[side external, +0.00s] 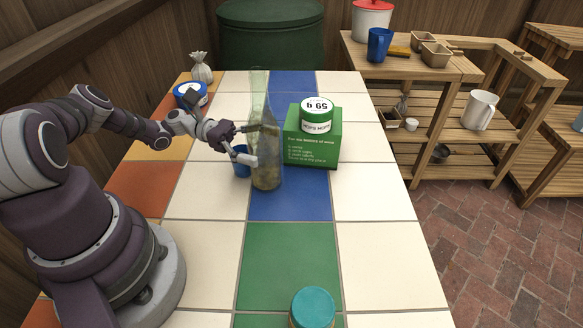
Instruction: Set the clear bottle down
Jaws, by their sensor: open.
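The clear bottle (266,175) stands upright on the blue tiles of the table, near its middle. It is see-through, with a tall neck and something yellowish-brown in its lower part. My gripper (262,145) is open at the bottle's left side, with its fingers at about the height of the bottle's body. Whether a finger touches the glass cannot be told from this view.
A blue cup (241,168) stands just left of the bottle. A teal-lidded jar (312,306) is at the front. White tiles (375,245) at right are clear.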

